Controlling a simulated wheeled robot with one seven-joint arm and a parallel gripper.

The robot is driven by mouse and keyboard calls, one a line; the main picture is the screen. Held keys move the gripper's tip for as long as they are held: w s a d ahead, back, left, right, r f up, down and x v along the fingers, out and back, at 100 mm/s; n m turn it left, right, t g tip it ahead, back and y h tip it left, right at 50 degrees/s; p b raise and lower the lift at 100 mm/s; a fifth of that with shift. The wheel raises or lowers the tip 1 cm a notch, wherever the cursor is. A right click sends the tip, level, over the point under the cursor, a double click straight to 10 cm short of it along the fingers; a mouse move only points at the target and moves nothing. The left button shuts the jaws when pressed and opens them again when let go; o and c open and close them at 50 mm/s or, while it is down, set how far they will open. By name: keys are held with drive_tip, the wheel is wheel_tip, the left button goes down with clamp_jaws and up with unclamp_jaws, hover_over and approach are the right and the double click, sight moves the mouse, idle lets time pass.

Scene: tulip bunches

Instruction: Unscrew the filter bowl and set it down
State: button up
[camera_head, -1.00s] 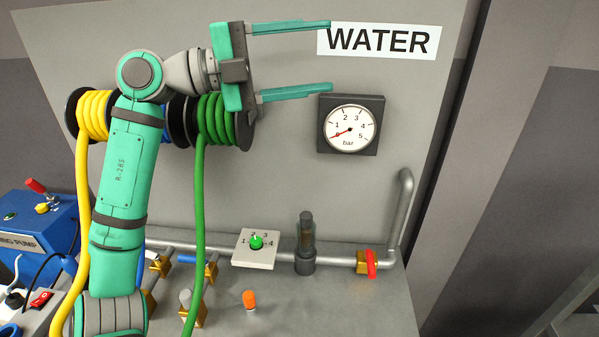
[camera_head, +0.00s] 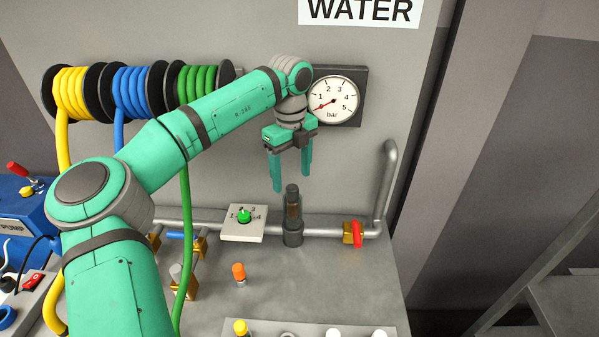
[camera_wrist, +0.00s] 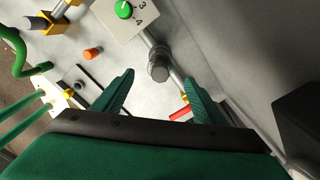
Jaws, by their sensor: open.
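The filter bowl (camera_head: 292,206) is a brownish, see-through cylinder with a dark grey cap on top. It stands upright on a dark grey housing (camera_head: 292,235) in the horizontal pipe. In the wrist view the filter (camera_wrist: 158,65) shows from above, cap towards me, beyond and between my fingertips. My gripper (camera_head: 292,184) points down with its two green fingers apart and empty. It is just above the filter in the head view, and the fingers do not appear to touch it. The fingers also show in the wrist view (camera_wrist: 160,85).
A selector plate with green knob (camera_head: 244,217) is left of the filter; a red-handled valve (camera_head: 354,234) is right. A pressure gauge (camera_head: 334,100) is on the wall behind. An orange-topped part (camera_head: 239,273) stands on the bench, with a grey tray (camera_head: 310,329) in front.

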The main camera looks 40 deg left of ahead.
sight(293, 202)
wheel_tip(293, 202, down, 10)
drive_tip(key=shift+f, duration=0.2)
idle(0.3)
drive_tip(key=shift+c, duration=0.2)
drive_tip(key=c, duration=1.1)
drive_tip(key=shift+n, duration=2.6)
drive_tip(key=shift+c, duration=0.3)
drive_tip(key=n, duration=0.3)
drive_tip(key=shift+r+n, duration=0.1)
drive_tip(key=shift+n, duration=0.9)
drive_tip(key=shift+d, duration=0.1)
